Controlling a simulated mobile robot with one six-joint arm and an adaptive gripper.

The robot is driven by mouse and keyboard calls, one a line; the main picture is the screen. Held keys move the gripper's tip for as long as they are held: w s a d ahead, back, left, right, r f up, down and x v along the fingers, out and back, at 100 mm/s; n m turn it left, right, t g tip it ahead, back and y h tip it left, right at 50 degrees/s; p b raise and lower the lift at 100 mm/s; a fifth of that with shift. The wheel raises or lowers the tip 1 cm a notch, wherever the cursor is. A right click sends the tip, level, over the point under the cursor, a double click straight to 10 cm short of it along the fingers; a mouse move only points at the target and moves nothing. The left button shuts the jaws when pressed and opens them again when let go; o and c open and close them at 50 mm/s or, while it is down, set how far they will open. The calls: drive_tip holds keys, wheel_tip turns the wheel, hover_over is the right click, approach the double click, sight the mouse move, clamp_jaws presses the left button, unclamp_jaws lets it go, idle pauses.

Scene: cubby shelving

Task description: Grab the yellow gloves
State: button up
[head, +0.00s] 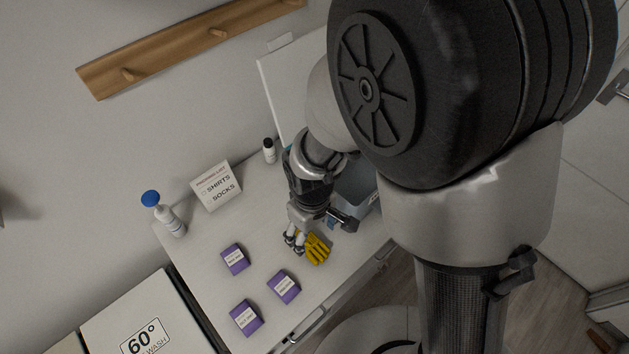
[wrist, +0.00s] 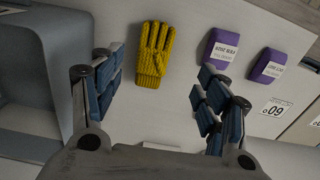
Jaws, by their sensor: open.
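A yellow knitted glove (head: 318,248) lies flat on the white counter top, right beside my gripper (head: 305,240) in the head view. In the wrist view the yellow glove (wrist: 154,53) lies with its fingers pointing to the top of the picture. My gripper (wrist: 156,98) is open there, with its blue-padded fingers spread to the left and right. The glove lies ahead of the gap, nearer the left finger. Nothing is held. Only one glove shape can be made out; whether a second lies under it I cannot tell.
Several purple labelled boxes (head: 235,259) stand on the white counter (head: 215,292). A grey bin (wrist: 30,88) is close to my left finger.

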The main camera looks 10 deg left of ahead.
sight(313, 245)
wheel_tip(313, 245, down, 6)
drive_tip(key=shift+w+r+b, duration=0.1)
drive_tip(key=shift+b, duration=0.6)
drive_tip(key=shift+w+f+b, duration=0.2)
drive_tip(key=shift+f+b, duration=0.3)
drive_tip(key=shift+f, duration=0.9)
drive_tip(key=shift+w+f+b, duration=0.2)
drive_tip(key=shift+f+b, duration=0.25)
drive_tip(key=shift+f, duration=0.9)
drive_tip(key=shift+c, duration=0.5)
drive_tip(key=c, duration=1.1)
